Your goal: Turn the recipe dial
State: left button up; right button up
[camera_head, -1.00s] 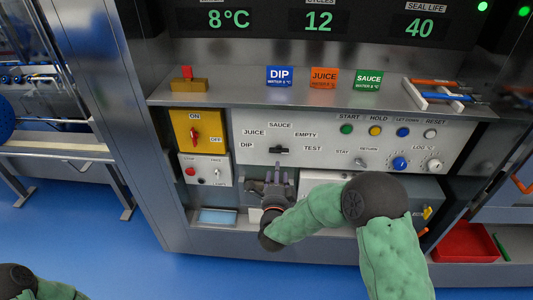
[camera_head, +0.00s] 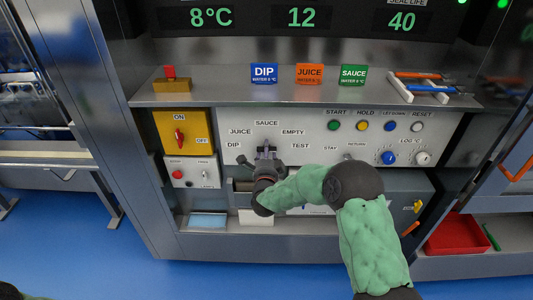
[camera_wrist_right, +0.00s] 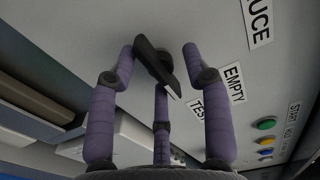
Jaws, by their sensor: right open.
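The recipe dial is a black bar knob (camera_wrist_right: 153,62) on the light panel, labelled DIP, JUICE, SAUCE, EMPTY and TEST. In the right wrist view its white-marked end points toward the TEST label (camera_wrist_right: 197,108). My right gripper (camera_head: 266,158) is at the dial from below and in front, and hides much of it in the head view. In the right wrist view the gripper's purple fingers (camera_wrist_right: 162,75) are open, spread on both sides of the dial, one below it. Contact cannot be told. My left gripper is out of view.
A yellow ON/OFF switch (camera_head: 180,134) and a small switch box (camera_head: 191,171) sit left of the panel. Buttons and a blue knob (camera_head: 388,158) are to the right. A shelf (camera_head: 215,93) with three coloured cards juts out above. A red tray (camera_head: 455,234) stands at lower right.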

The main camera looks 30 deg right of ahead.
grip_shut()
jog(key=shift+n, duration=0.3)
jog(key=shift+r+n+p, duration=0.2)
jog(key=shift+n+p, duration=0.45)
jog(key=shift+n, duration=7.95)
